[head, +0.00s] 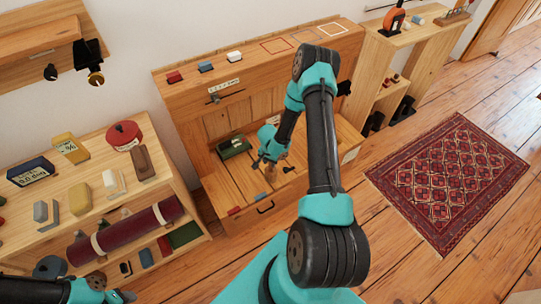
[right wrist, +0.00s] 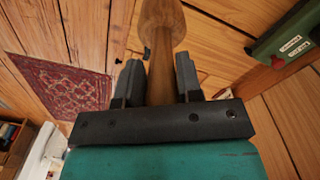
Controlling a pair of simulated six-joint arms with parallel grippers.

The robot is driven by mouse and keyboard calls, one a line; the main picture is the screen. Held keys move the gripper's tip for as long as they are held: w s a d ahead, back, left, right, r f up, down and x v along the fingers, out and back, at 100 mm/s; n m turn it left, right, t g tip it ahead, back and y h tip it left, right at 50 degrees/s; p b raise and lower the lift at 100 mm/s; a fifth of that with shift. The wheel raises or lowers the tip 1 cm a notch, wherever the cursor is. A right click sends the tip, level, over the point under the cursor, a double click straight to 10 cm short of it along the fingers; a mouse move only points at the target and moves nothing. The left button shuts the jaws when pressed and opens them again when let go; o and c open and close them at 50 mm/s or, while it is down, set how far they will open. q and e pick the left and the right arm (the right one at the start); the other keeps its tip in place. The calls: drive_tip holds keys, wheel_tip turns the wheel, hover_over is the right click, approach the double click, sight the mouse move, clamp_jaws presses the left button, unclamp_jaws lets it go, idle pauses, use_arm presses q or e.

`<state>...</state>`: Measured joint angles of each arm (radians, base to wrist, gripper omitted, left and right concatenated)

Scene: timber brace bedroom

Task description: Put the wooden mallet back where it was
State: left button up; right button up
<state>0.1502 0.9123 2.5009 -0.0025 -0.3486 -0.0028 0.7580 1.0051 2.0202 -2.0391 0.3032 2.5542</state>
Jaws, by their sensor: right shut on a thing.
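The wooden mallet (right wrist: 161,22), a turned piece of pale brown wood, is between the fingers of my right gripper (right wrist: 159,72) in the right wrist view. The fingers are shut on its narrower part, and a wider rounded part extends beyond them. In the head view my right gripper (head: 270,163) is low over the open wooden cabinet's board (head: 236,187); the mallet is small and mostly hidden there. I cannot tell whether it touches the board. My left gripper (head: 121,296) is at the bottom left, partly cut off, and its opening is unclear.
A green labelled box (head: 234,146) stands left of my right gripper; it also shows in the right wrist view (right wrist: 287,36). Small blocks lie on the cabinet top, beside coloured outlined squares (head: 304,37). A loaded shelf (head: 75,229) stands left. A red rug (head: 447,180) lies right.

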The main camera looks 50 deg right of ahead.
drive_tip(key=w+d, duration=0.4)
drive_tip(key=shift+w+d+f, duration=0.15)
drive_tip(key=shift+d+f, duration=0.15)
drive_tip(key=shift+d, duration=0.1)
drive_tip(key=shift+w+d, duration=0.1)
drive_tip(key=shift+d+f, duration=0.1)
drive_tip(key=shift+f, duration=1.75)
drive_tip(key=o, duration=1.1)
drive_tip(key=shift+c, duration=0.2)
